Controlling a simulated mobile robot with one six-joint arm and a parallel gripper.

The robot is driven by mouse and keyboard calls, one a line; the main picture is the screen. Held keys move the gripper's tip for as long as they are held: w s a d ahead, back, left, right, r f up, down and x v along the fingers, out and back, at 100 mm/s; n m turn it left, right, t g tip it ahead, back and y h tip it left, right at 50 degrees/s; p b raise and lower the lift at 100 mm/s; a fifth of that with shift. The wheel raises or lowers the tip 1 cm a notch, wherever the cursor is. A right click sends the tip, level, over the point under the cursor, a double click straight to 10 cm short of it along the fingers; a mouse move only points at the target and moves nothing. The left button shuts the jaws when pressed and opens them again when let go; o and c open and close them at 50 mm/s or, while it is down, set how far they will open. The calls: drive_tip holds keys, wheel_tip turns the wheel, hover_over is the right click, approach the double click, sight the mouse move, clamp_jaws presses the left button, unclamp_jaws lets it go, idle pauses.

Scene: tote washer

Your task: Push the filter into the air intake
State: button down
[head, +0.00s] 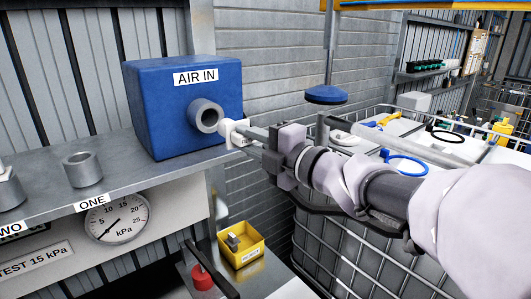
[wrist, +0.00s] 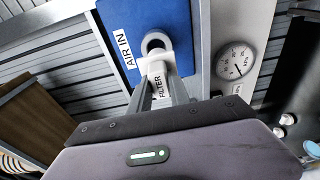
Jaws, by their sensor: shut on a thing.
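The air intake is a blue box (head: 165,110) labelled AIR IN, with a round grey socket (head: 206,116) on its front. In the wrist view the blue box (wrist: 172,18) and its socket (wrist: 156,41) show at the top. My gripper (head: 250,136) is shut on the white filter (head: 233,131), which points toward the socket. The filter (wrist: 157,75), with its FILTER label, is between my fingers (wrist: 167,92) in the wrist view. Its front end is close to the socket mouth, slightly low and right of it in the head view. I cannot tell whether they touch.
The intake stands on a grey shelf (head: 120,160) with a round cup (head: 82,169) by the label ONE and a kPa gauge (head: 117,218) below. A yellow bin (head: 241,243) stands lower. A caged tank (head: 345,255) with hoses is under and behind my arm.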

sight(231, 130)
drive_tip(key=shift+s+r, duration=0.15)
drive_tip(key=shift+s, duration=0.2)
drive_tip(key=shift+w+y, duration=0.3)
drive_tip(key=shift+w, duration=0.1)
drive_tip(key=shift+s+a+b, duration=0.1)
drive_tip(key=shift+b, duration=0.2)
drive_tip(key=shift+w+a, duration=0.55)
drive_tip(key=shift+w, duration=0.45)
drive_tip(key=shift+x, duration=1.8)
drive_tip(key=shift+w+b, duration=0.3)
drive_tip(key=shift+b, duration=0.15)
drive_tip(key=shift+w+a, duration=0.25)
drive_tip(key=shift+w, duration=0.15)
